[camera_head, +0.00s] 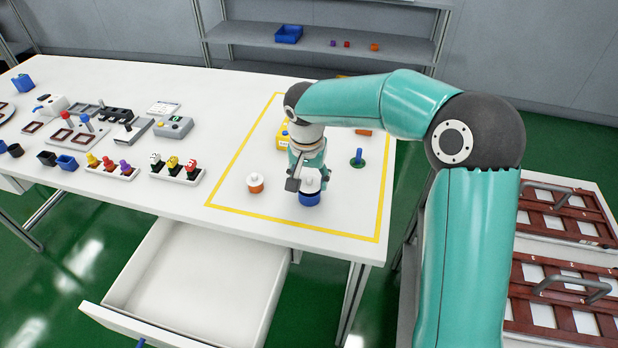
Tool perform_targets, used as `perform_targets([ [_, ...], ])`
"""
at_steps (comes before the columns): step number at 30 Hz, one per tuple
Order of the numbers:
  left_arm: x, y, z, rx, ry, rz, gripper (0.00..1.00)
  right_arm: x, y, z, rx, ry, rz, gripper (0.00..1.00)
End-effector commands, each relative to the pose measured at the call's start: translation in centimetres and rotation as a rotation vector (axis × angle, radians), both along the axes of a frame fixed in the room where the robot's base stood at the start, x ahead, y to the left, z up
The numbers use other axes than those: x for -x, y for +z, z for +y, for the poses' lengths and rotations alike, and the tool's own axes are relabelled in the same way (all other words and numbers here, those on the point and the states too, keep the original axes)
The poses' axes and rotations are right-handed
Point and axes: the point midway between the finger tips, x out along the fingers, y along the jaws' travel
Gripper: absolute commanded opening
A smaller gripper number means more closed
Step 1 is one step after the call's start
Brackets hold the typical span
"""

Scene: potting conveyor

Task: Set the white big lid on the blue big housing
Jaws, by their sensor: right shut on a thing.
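The blue big housing (309,200) stands upright on the white table, inside the yellow-taped area near its front edge. The white big lid (311,184) is directly above it, between the fingers of my right gripper (307,182). My right gripper points down and is shut on the lid. The lid looks level and very close to the housing's top; I cannot tell whether they touch or are slightly apart. The fingers hide part of the lid and the housing's rim. My left gripper is not in view.
An orange housing with a white top (255,183) stands just left. A green disc with a blue post (357,158) is to the right, and a yellow object (282,138) is behind. An open drawer (200,285) juts out below the table front. The taped area's front right is clear.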

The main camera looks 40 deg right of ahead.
Motion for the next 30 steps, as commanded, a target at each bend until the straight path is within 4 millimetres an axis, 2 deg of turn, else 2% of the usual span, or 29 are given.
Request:
perform_targets([
  [25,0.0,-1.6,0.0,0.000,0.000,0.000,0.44,0.0,-1.7,0.0,0.000,0.000,0.000,0.43],
  [26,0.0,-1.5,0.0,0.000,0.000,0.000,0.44,0.0,-1.6,0.0,0.000,0.000,0.000,0.62],
  [30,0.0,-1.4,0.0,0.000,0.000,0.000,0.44,0.0,-1.6,0.0,0.000,0.000,0.000,0.85],
])
